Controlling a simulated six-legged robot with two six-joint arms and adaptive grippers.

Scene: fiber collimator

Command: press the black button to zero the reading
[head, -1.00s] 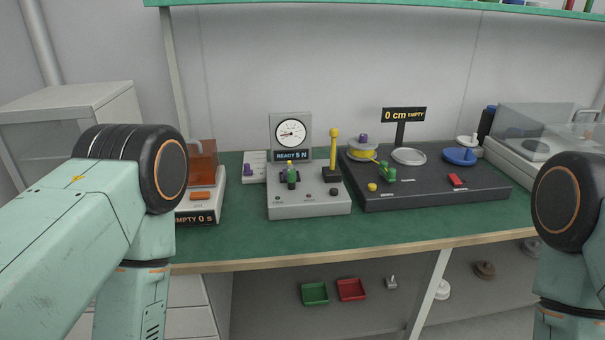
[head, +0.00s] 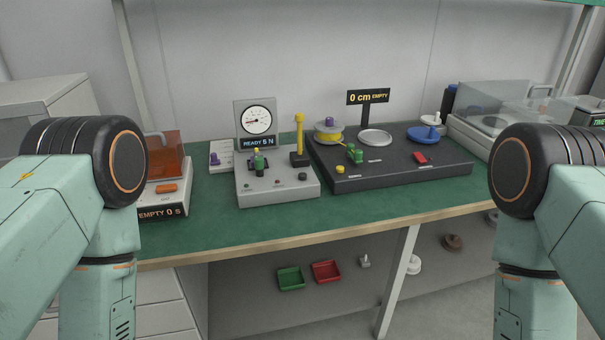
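A black button (head: 303,176) sits at the front right of the top of a light grey tester box (head: 278,190) on the green bench. A dial gauge (head: 257,120) stands at the back of the box, and the display (head: 258,142) under it reads "READY 5 N". A green and black clamp (head: 259,164) and a yellow lever (head: 299,135) are on the same box. Both my arms show at the left and right edges, apart from the box. Neither gripper is in the frame.
A clear-lidded unit (head: 505,112) is at far right. Green bench (head: 225,222) is bare in front.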

